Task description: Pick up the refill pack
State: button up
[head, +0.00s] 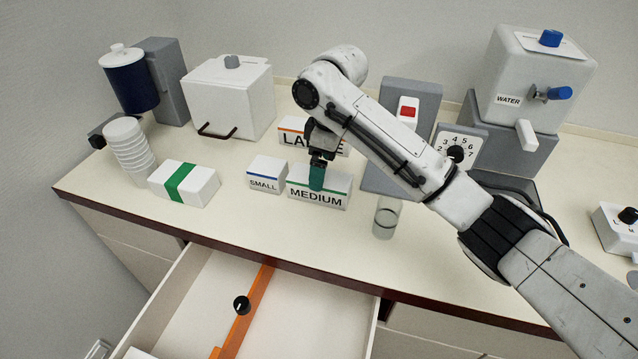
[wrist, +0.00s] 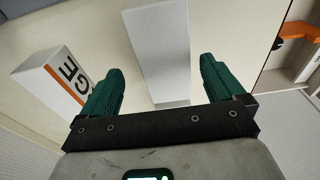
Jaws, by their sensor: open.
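No pack in view is labelled as a refill. White boxes marked SMALL (head: 265,177), MEDIUM (head: 318,200) and LARGE (head: 290,130) stand on the counter, and a white pack with a green band (head: 184,183) lies to their left. My gripper (head: 317,178), with green fingers, is over the MEDIUM box in the head view, hiding part of its top. In the wrist view my gripper (wrist: 163,78) is open, and a plain white box (wrist: 160,45), apparently MEDIUM, shows between the fingers. I see gaps beside it there; its height below the fingertips is unclear.
The LARGE box also shows left of the fingers in the wrist view (wrist: 62,85). A clear glass (head: 386,217) stands right of MEDIUM. A stack of white cups (head: 128,150) is at left. An open drawer (head: 200,300) with an orange divider juts out in front.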

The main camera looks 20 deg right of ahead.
jog(key=shift+a+f+p, duration=0.1)
jog(key=shift+a+f, duration=0.1)
jog(key=shift+f, duration=0.7)
jog(key=shift+a+f+p, duration=0.15)
jog(key=shift+f, duration=0.75)
jog(key=shift+a+f+p, duration=0.1)
jog(key=shift+a+f, duration=0.1)
jog(key=shift+f, duration=0.7)
jog(key=c, duration=1.1)
jog(key=shift+r, duration=0.1)
jog(key=shift+c, duration=0.2)
jog(key=shift+w+r, duration=0.1)
jog(key=shift+r, duration=0.4)
jog(key=s+r+p, duration=0.1)
jog(key=s+r, duration=1)
jog(key=s, duration=0.3)
jog(key=shift+r+p, duration=0.35)
jog(key=shift+r, duration=0.05)
